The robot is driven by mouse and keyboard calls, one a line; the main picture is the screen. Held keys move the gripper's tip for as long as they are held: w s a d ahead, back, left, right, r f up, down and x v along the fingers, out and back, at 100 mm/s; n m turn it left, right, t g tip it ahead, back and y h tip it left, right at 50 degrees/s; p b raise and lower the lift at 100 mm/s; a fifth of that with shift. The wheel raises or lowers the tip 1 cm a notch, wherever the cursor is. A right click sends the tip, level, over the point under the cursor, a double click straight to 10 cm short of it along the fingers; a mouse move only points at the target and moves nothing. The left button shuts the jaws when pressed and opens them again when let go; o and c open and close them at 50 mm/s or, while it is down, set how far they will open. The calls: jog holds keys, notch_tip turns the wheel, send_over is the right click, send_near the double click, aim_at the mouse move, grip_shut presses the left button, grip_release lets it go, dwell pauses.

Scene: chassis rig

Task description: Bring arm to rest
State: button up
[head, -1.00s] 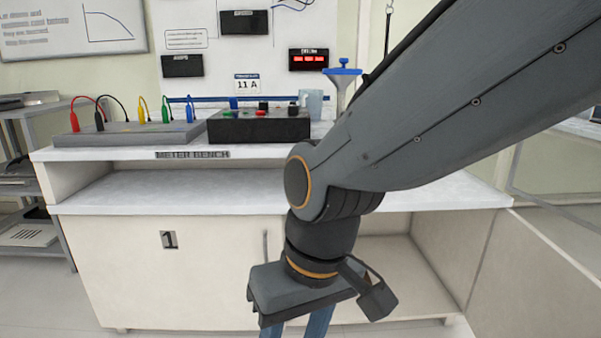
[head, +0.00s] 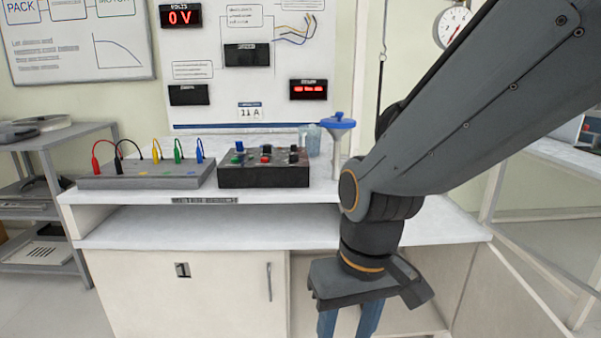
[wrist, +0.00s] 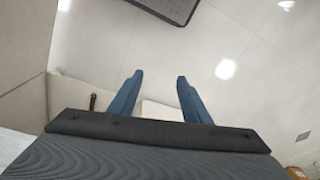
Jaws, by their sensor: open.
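My gripper (head: 348,322) points down in the head view, in front of the bench's lower right side. Its two blue fingers are apart with nothing between them, and their tips are cut off by the picture's bottom edge. In the wrist view my gripper (wrist: 158,78) also shows both fingers spread, with pale floor beyond them. My dark grey arm comes in from the upper right and bends at the wrist joint.
The white meter bench (head: 190,235) stands in front. On it are a grey lead board (head: 145,176), a black terminal box (head: 262,176) and a blue-topped stand (head: 337,125). A grey shelf (head: 45,268) is at left. Open floor (wrist: 245,60) shows below my gripper.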

jog(key=s+d+r+m+h+p, duration=0.1)
jog(key=s+d+r+m+p, duration=0.1)
jog(key=d+r+p, duration=1)
notch_tip(320, 180, up, 3)
jog(key=m+p, duration=0.1)
jog(key=p, duration=0.6)
jog(key=shift+s+d+r, duration=0.15)
jog(key=shift+d+r, duration=0.05)
jog(key=shift+d, duration=0.1)
jog(key=shift+c, duration=0.4)
